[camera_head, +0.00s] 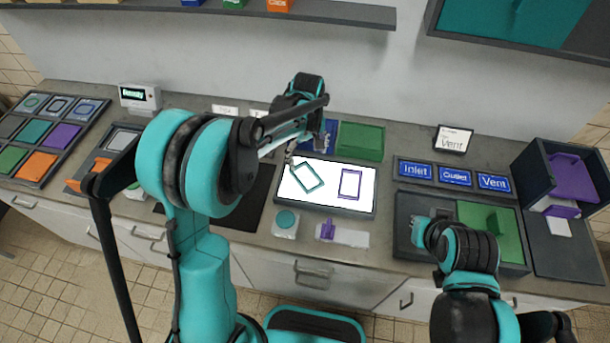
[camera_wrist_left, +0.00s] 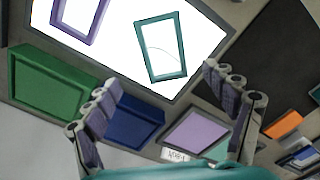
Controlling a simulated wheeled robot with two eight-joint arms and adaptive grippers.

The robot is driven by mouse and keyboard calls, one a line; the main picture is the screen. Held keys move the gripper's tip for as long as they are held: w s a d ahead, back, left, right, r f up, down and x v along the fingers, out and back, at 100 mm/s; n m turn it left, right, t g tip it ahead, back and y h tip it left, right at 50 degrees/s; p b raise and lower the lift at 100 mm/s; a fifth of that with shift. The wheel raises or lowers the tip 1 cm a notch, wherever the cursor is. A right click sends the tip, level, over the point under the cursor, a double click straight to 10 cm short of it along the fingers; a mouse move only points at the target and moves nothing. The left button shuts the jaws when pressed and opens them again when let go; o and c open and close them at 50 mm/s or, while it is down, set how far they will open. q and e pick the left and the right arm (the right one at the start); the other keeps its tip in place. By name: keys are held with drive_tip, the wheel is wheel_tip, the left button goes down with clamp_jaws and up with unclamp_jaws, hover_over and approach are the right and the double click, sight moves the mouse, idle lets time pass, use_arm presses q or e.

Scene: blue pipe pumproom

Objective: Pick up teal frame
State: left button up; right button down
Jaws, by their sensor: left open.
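The teal frame (camera_head: 300,181) is a thin rectangular outline lying tilted on the left part of a bright white light panel (camera_head: 330,198). The teal frame also shows in the left wrist view (camera_wrist_left: 143,52), top middle, lying flat. My left gripper (camera_wrist_left: 160,84) is open and empty, its fingers spread apart below the frame in that view. In the head view the left gripper (camera_head: 308,138) hangs at the panel's back edge, partly hidden by my arm. My right gripper (camera_head: 418,232) is over the dark tray on the right; its jaws are unclear.
A purple frame (camera_head: 342,184) lies right of the teal one on the panel. A dark mat (camera_head: 258,196) lies left. A small device with a teal button (camera_head: 286,219) sits in front.

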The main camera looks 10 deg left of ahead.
sight(306, 176)
use_arm(q)
drive_tip(key=f, duration=0.2)
drive_tip(key=f+b, duration=0.1)
drive_tip(key=f, duration=0.1)
drive_tip(key=s+f+b, duration=0.1)
drive_tip(key=f, duration=0.1)
drive_tip(key=shift+f, duration=0.4)
drive_tip(key=shift+w+f, duration=0.1)
drive_tip(key=shift+f, duration=0.5)
drive_tip(key=c, duration=1.2)
